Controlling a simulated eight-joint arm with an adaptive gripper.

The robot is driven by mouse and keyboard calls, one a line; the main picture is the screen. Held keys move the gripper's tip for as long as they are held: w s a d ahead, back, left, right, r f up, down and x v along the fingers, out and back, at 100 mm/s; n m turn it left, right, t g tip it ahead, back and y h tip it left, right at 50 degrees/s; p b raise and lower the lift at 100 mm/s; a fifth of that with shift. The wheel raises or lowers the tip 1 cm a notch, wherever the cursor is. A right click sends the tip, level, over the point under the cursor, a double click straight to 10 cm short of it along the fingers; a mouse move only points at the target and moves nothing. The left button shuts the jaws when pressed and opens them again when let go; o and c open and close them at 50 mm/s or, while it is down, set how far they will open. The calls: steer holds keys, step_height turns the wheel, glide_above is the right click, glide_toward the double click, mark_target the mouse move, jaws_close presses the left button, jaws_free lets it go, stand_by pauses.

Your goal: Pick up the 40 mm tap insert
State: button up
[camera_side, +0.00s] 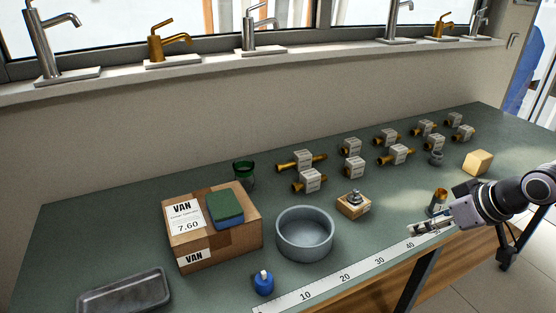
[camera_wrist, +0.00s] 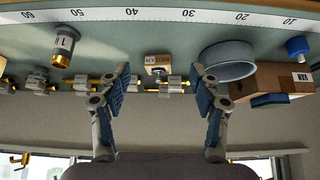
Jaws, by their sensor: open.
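A small grey metal tap part (camera_side: 354,197) stands on a wooden block (camera_side: 352,209) in the middle of the bench; I take it as the tap insert, though no 40 mm marking is readable. The block also shows in the wrist view (camera_wrist: 158,61), upside down, between and beyond my fingers. My gripper (camera_side: 424,229) is at the front edge of the bench, right of the block and apart from it. In the wrist view my gripper (camera_wrist: 162,78) has its two blue-padded fingers wide apart, with nothing held.
A brass and grey labelled cylinder (camera_side: 438,202) stands close behind my gripper. A grey round bowl (camera_side: 305,236) and a cardboard box (camera_side: 192,247) are left of the block. Several tagged brass valves (camera_side: 398,155) stand behind. A ruler strip (camera_side: 345,277) runs along the front edge.

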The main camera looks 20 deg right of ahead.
steer(key=w+a+r+n+y, duration=0.1)
steer(key=w+a+n+y, duration=0.2)
steer(key=a, duration=0.5)
steer(key=n+g+y, duration=0.1)
steer(key=n+g, duration=0.2)
steer(key=n, duration=0.3)
glide_toward(266, 276)
steer(key=f, duration=0.1)
steer(key=shift+x, duration=5.25)
steer(key=shift+w, duration=0.1)
steer(key=shift+c, duration=0.3)
steer(key=shift+r, duration=0.1)
steer(key=c, duration=1.2)
